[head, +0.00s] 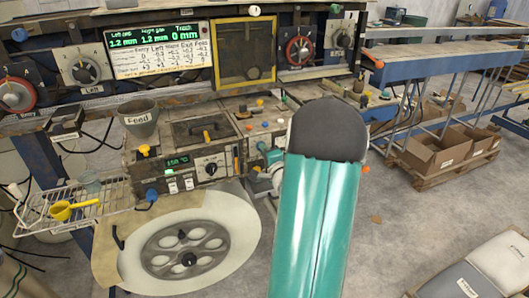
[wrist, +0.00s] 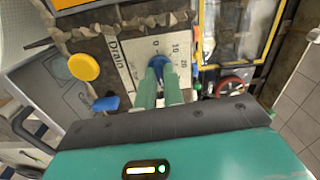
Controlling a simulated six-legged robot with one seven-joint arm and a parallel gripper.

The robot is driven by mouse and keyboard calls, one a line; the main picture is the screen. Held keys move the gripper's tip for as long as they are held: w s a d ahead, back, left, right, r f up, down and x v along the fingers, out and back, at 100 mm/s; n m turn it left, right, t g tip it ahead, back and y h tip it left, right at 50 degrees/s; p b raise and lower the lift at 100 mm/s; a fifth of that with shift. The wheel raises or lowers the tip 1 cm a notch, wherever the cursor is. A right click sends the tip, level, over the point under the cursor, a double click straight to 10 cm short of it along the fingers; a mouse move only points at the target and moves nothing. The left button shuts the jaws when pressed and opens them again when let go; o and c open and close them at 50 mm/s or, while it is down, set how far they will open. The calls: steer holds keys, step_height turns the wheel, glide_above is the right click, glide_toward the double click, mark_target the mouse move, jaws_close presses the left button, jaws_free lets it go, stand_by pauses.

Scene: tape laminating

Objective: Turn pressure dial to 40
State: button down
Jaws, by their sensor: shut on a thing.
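In the wrist view, a blue knob (wrist: 159,61) sits on a white dial plate (wrist: 139,46). The plate has a curved scale reading 0, 10 and 20. The word "Drain" is printed beside the scale. My gripper (wrist: 159,74) has its two green fingers closed around the knob. The fingers hide part of the knob and the lower plate, so I cannot read the knob's pointer or see a 40 mark. In the head view my teal arm stands in front of the machine, and I cannot make out the gripper or this dial there.
A yellow knob (wrist: 83,67) and a blue knob on the left (wrist: 105,104) flank the plate. A red handwheel (wrist: 230,86) and a yellow-framed window (wrist: 250,30) are at right. In the head view, a large white roll (head: 218,226) and wire rack (head: 105,207) stand at left.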

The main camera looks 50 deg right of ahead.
steer(key=shift+f+m, duration=0.1)
steer(key=shift+m, duration=0.5)
steer(key=c, duration=1.5)
jaws_free()
steer(key=shift+s, duration=0.15)
steer(key=v, duration=1.3)
steer(key=shift+s+a, duration=0.2)
